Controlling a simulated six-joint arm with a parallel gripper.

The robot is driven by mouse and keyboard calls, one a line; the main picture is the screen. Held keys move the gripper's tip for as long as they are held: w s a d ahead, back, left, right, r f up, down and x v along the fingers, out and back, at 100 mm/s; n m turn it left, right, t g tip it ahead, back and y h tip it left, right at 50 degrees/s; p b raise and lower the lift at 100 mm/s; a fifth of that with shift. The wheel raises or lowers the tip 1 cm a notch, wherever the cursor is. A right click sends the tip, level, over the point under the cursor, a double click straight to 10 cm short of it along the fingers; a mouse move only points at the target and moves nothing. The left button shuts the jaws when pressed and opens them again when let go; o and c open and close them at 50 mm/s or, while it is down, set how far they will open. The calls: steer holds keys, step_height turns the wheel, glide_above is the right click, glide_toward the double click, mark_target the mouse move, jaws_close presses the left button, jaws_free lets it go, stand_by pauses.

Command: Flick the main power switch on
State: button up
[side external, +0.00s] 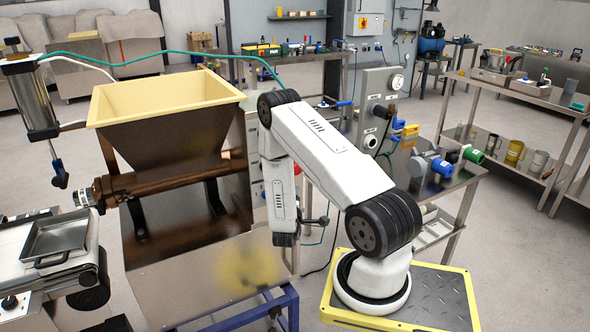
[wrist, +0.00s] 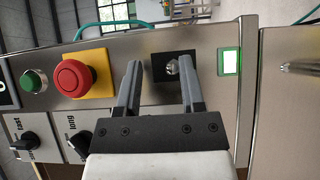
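The main power switch appears to be a small metal toggle (wrist: 172,67) on a black square plate (wrist: 159,73) in the wrist view. The plate is set in a steel control panel. My gripper (wrist: 160,63) is open and empty. Its two grey fingers stand apart, with the toggle between them, closer to the right finger. I cannot tell whether either finger touches it. A green indicator (wrist: 229,62) to the right of the switch is lit. In the side view, my arm bends down beside the dough machine; the fingers and the switch cannot be made out there.
Left of the switch are a red mushroom button (wrist: 73,78) on a yellow plate and a green button (wrist: 34,80). Two black knobs sit below them, one (wrist: 80,146) marked "long". A hopper (side external: 166,105) stands left of my arm, and a tool bench (side external: 450,180) stands right.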

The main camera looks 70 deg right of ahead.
steer(key=shift+s+a+f, duration=0.2)
steer(key=shift+s+a, duration=0.15)
stand_by(0.7)
steer(key=shift+s+a, duration=2)
steer(key=shift+a, duration=0.15)
steer(key=a, duration=0.7)
steer(key=shift+s+a, duration=0.2)
steer(key=shift+s, duration=0.25)
steer(key=shift+w, duration=0.1)
